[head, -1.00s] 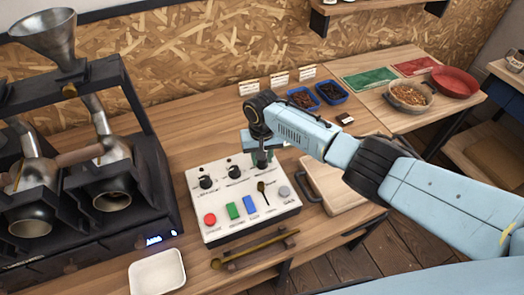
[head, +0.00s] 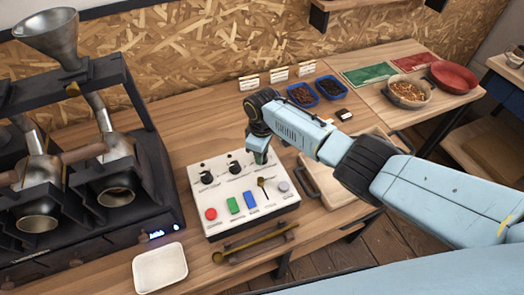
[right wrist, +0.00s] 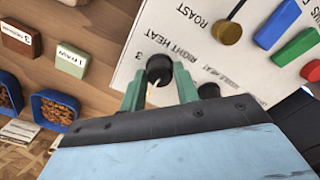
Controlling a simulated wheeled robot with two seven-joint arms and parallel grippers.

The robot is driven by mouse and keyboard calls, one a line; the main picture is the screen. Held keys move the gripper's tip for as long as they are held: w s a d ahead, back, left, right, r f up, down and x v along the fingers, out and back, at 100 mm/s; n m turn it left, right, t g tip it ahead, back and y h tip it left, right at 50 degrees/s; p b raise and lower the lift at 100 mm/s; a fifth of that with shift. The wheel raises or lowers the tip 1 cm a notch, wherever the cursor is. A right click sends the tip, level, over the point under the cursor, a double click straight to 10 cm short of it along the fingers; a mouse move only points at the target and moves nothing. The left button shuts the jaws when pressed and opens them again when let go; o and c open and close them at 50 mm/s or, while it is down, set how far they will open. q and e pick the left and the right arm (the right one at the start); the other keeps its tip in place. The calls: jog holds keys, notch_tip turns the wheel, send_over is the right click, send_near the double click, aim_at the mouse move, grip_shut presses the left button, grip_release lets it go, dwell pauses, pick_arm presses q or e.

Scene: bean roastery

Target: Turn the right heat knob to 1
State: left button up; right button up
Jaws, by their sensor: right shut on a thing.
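The white control panel (head: 238,222) sits on the wooden bench, with a row of black knobs along its back. The right heat knob (right wrist: 160,68) is black and round, with "RIGHT HEAT" printed beside it and a "3" near it in the right wrist view. My right gripper (right wrist: 159,84) has its green fingers shut on this knob, one on each side. In the head view the right gripper (head: 260,151) covers most of the knob. The knob's pointer setting cannot be read clearly. My left gripper is not in view.
Two other black knobs (head: 235,168) stand left of my gripper. Red, green and blue buttons (head: 234,206) and a small lever (head: 263,185) are in front. The roaster (head: 110,190) stands at left, a white tray (head: 160,268) at front, a wooden board (head: 325,184) at right.

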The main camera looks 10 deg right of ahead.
jog(key=n, duration=0.6)
dwell(0.6)
jog(key=o, duration=1)
jog(key=shift+c, duration=0.2)
jog(key=shift+r, duration=0.1)
notch_tip(320, 180, up, 13)
jog(key=p, duration=0.1)
jog(key=shift+r+p, duration=0.15)
jog(key=shift+p, duration=0.15)
